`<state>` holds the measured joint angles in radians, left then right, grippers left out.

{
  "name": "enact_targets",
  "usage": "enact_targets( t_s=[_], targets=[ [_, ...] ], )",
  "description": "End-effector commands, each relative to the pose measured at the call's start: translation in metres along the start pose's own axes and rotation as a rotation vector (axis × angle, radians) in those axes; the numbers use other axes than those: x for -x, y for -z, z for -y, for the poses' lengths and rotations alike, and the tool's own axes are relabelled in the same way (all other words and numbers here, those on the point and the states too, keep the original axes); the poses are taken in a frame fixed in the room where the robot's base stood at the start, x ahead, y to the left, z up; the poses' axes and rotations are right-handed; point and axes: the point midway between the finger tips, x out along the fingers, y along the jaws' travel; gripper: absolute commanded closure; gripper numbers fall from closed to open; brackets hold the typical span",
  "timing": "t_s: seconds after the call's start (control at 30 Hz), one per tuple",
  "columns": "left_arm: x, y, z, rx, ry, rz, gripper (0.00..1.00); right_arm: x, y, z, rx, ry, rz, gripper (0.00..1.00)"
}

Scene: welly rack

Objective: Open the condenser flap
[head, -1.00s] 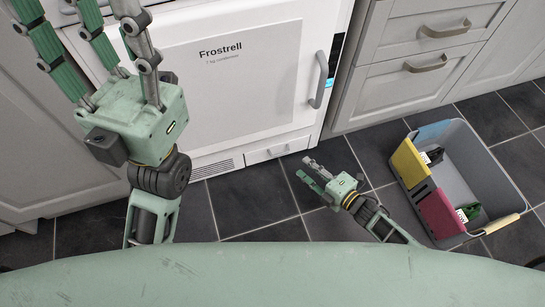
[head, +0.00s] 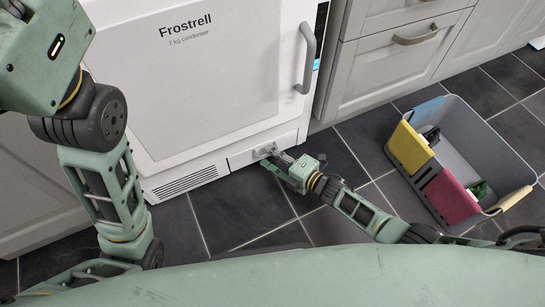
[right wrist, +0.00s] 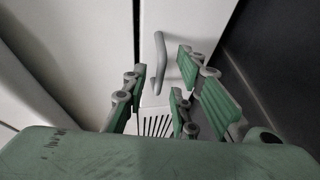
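The white Frostrell condenser dryer (head: 205,75) stands ahead. The condenser flap (head: 240,160) is the small panel low on its front, right of the vent, and looks closed. Its grey handle (right wrist: 160,62) shows ahead between the fingers in the right wrist view. My right gripper (head: 270,156) is at the flap, its fingertips close to the handle and partly covering it. Its fingers are spread in the right wrist view (right wrist: 160,85), with nothing gripped; contact cannot be told. My left gripper's body (head: 45,50) is at the top left, its fingers mostly out of frame.
A grey crate (head: 490,150) with yellow, pink and blue pieces on its side stands on the dark tiled floor at the right. Grey cabinets (head: 400,75) flank the dryer. The floor (head: 240,205) before the dryer is clear.

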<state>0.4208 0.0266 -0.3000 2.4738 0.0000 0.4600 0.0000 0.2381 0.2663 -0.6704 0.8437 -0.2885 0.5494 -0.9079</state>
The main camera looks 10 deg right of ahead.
Motion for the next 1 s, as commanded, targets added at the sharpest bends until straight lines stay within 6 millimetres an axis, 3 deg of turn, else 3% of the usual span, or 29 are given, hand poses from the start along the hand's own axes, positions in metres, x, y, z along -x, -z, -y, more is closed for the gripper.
enact_targets(
  t_s=[0.3,0.6,1.0],
  targets=[
    [-0.0013,0.0012,-0.0004,-0.001,-0.002,-0.005,0.52,-0.0031,0.0000,-0.0002,0.000,0.001,0.000,0.75],
    [-0.0012,0.0015,-0.0005,0.000,-0.002,-0.005,0.52,-0.0028,-0.0002,0.0000,0.000,0.001,0.001,1.00],
    [-0.0011,0.0015,-0.0006,0.000,-0.002,-0.005,0.52,-0.0026,-0.0003,0.0001,-0.002,0.001,0.001,1.00]
  ],
)
